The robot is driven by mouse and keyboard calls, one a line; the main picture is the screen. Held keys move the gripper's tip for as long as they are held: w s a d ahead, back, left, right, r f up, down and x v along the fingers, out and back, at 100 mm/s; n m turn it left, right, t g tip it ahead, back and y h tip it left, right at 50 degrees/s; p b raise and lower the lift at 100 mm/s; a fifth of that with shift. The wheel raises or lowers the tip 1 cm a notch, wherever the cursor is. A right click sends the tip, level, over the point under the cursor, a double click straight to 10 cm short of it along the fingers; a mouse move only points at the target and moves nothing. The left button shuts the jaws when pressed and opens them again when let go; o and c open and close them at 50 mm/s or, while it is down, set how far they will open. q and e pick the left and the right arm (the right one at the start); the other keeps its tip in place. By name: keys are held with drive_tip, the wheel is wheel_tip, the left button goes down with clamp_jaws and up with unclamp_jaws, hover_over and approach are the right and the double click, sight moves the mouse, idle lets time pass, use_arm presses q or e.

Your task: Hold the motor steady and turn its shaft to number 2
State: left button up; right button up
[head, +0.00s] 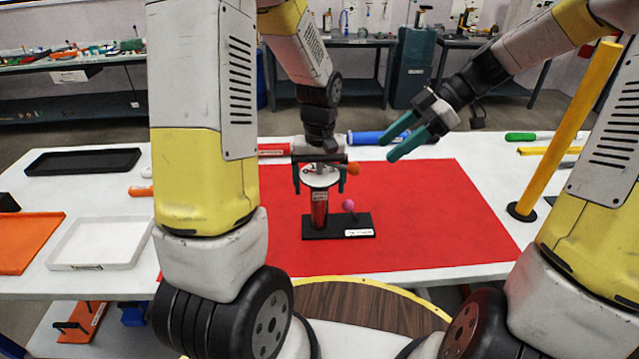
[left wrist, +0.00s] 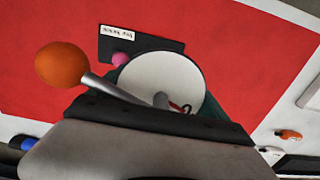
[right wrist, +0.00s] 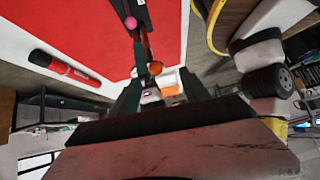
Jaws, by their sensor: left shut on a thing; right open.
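The motor (head: 320,210) is a red upright cylinder with a white disc top, standing on a black base (head: 345,233) with a white label and a pink ball (head: 348,205). My left gripper (head: 319,186) reaches down from above and is shut on the motor near its top. The white disc fills the middle of the left wrist view (left wrist: 160,75). A grey shaft arm with an orange ball (left wrist: 68,64) crosses its edge; the ball also shows in the right wrist view (right wrist: 155,68). The disc's numbers cannot be read. My right gripper (head: 398,146) is open and empty, up and right of the motor.
A red mat (head: 430,205) covers the table middle, mostly clear. A yellow post (head: 565,130) stands at the right. A blue tube (head: 375,137) and a red tube (head: 272,150) lie behind. White (head: 60,266), orange (head: 12,268) and black (head: 35,170) trays sit at the left.

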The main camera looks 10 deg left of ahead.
sight(355, 164)
drive_tip(key=s+a+m+t+h, duration=0.1)
drive_tip(key=a+h, duration=0.1)
drive_tip(key=s+a+r+m+t+h, duration=0.1)
drive_tip(key=a+t+h, duration=0.1)
drive_tip(key=h, duration=0.1)
drive_tip(key=a+r+t+h, duration=0.1)
drive_tip(key=a+h, duration=0.1)
drive_tip(key=a, duration=0.1)
drive_tip(key=shift+s+a+r+m+h, duration=0.1)
drive_tip(key=shift+s+r+m+h, duration=0.1)
drive_tip(key=shift+s+m+h, duration=0.15)
drive_tip(key=shift+t, duration=0.3)
drive_tip(key=shift+w+a+f, duration=0.15)
drive_tip(key=shift+w+f, duration=0.05)
drive_tip(key=shift+f, duration=1.45)
drive_tip(key=shift+w+a+f, duration=0.1)
drive_tip(key=shift+w+f, duration=0.1)
drive_tip(key=shift+f, duration=1.4)
drive_tip(key=shift+w+a+f, duration=0.15)
drive_tip(key=shift+w+f, duration=0.05)
drive_tip(key=shift+f, duration=1.45)
clamp_jaws()
